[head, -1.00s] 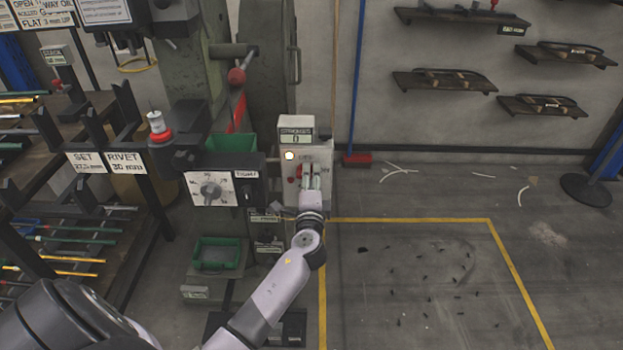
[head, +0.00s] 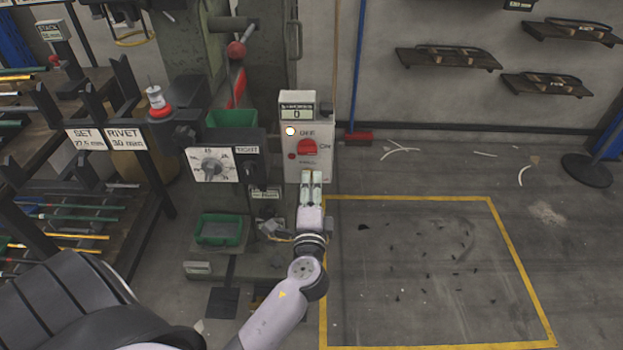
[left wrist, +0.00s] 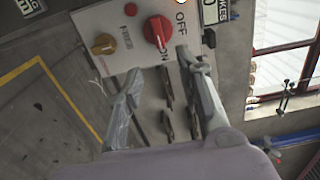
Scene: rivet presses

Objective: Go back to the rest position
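My left gripper (head: 311,176) is in front of and just below the press's switch box (head: 321,170) in the head view. Its two fingers (left wrist: 158,80) stand apart with nothing between them in the left wrist view, so it is open and empty. The box's red rotary switch (head: 307,147), marked OFF and ON, is clear of the fingers; it also shows in the left wrist view (left wrist: 157,32). A lamp (head: 290,131) above it is lit. My right gripper is not in view.
A dial panel (head: 222,167) and green bins (head: 220,230) are on the press left of my arm. A rack (head: 100,150) with rods stands at the far left. The yellow-outlined floor area (head: 430,265) at right is open, with small dark bits on it.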

